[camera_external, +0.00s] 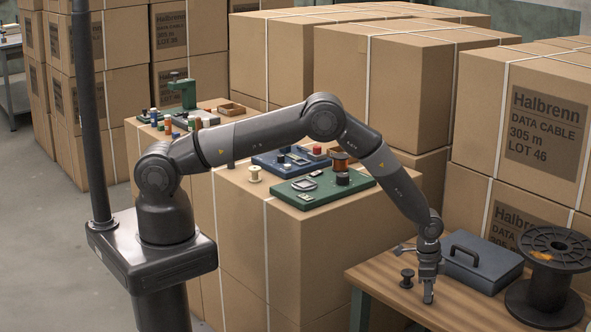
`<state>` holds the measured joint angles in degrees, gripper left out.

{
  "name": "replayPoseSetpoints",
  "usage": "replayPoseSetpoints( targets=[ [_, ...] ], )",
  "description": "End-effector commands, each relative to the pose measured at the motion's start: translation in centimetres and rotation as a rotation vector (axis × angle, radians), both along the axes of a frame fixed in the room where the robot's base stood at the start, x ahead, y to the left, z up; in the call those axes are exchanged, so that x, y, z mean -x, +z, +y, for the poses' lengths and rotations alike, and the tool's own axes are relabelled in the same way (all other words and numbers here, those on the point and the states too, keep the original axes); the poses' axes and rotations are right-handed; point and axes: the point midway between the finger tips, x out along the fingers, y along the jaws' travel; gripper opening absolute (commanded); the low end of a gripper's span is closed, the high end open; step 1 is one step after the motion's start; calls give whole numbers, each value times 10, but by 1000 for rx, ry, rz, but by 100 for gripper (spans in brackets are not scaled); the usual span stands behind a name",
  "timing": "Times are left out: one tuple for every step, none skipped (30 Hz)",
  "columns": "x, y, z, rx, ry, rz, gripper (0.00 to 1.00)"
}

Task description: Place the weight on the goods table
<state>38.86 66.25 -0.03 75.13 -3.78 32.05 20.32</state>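A wooden table (375,285) stands at the lower right; I take it as the goods table, though no label shows. A small dark knobbed piece (406,279), which looks like the weight, stands upright on it near the left end. My gripper (428,297) points down over the same table, just right of the small piece and apart from it in the picture. Its fingertips are at or close to the tabletop. The fingers are small and seen from the side, so their gap and anything between them cannot be made out.
A dark grey case (482,262) lies right of my gripper, with a large black cable reel (550,272) beyond it. Stacked cartons (410,75) close off the back. Carton tops at centre hold a green board (320,190), a blue board (268,161) and a copper spool (340,162).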

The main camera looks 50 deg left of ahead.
Motion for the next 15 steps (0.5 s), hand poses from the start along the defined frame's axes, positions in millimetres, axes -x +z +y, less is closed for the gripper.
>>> replayPoseSetpoints(
  targets=[
    [0,0,0,0,0,0,32],
    [0,0,0,0,0,0,34],
    [0,0,0,0,0,0,38],
    [0,0,0,0,0,0,40],
    [0,0,0,0,0,0,42],
    [0,0,0,0,0,0,46],
    [0,0,0,0,0,0,46],
    [0,0,0,0,0,0,46],
    [0,0,0,0,0,0,46],
    [0,0,0,0,0,0,46],
    [0,1,0,0,0,0,46],
    [0,1,0,0,0,0,46],
    [0,1,0,0,0,0,46],
    [0,2,0,0,0,0,46],
    [0,3,0,1,0,-1,46]
  ],
)
